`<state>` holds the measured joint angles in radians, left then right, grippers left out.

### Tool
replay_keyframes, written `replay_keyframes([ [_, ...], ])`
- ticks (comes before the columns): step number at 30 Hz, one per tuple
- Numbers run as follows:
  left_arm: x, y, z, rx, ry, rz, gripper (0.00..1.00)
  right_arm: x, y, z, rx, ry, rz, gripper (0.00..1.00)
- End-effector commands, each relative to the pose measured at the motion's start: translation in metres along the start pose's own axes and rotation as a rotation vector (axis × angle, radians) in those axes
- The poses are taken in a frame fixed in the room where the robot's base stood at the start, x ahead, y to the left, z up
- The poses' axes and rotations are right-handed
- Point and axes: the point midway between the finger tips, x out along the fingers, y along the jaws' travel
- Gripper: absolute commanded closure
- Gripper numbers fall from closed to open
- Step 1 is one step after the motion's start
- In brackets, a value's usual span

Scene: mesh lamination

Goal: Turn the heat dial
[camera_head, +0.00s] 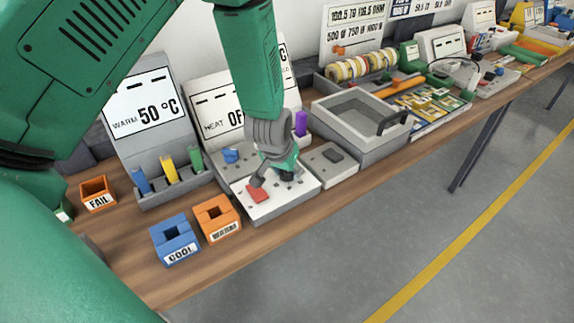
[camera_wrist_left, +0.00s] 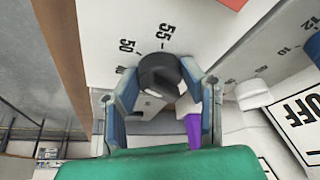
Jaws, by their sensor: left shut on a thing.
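In the left wrist view the gripper (camera_wrist_left: 160,84) is shut on a round dark dial (camera_wrist_left: 160,66), with one finger on each side. Printed numbers 50 and 55 with tick marks stand beside the dial. In the head view the gripper mostly hides the dial. The OFF part of the sign (camera_wrist_left: 305,115) also shows in the left wrist view. My right gripper is in neither view.
A red square (camera_head: 257,193) lies on the panel, left of the gripper. A blue knob (camera_head: 231,155) and a purple piece (camera_head: 300,123) stand close by. Orange (camera_head: 218,214) and blue (camera_head: 174,236) boxes sit at the left. A grey bin (camera_head: 360,140) stands right.

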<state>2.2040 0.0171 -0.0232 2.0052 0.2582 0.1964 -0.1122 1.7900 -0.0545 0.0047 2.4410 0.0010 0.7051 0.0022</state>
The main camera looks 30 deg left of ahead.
Motion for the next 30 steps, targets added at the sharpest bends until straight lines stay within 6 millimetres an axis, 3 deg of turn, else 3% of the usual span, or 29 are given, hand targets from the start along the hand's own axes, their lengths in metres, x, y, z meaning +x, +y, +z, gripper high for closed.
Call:
replay_keyframes([
  [11, 0.0, 0.001, -0.001, -0.041, 0.006, -0.015, 0.93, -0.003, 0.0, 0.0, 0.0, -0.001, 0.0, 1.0],
  [12, 0.0, 0.001, -0.001, -0.04, 0.006, -0.015, 0.5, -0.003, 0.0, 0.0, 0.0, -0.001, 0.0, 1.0],
  [13, 0.0, 0.001, -0.001, -0.04, 0.005, -0.015, 0.44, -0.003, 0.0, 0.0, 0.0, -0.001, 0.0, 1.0],
  [23, -0.002, 0.001, -0.001, -0.039, 0.004, -0.014, 0.44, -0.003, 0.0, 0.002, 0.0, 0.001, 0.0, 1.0],
  [30, -0.035, 0.001, -0.002, -0.038, 0.006, -0.014, 0.44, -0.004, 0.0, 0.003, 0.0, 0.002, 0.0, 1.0],
])
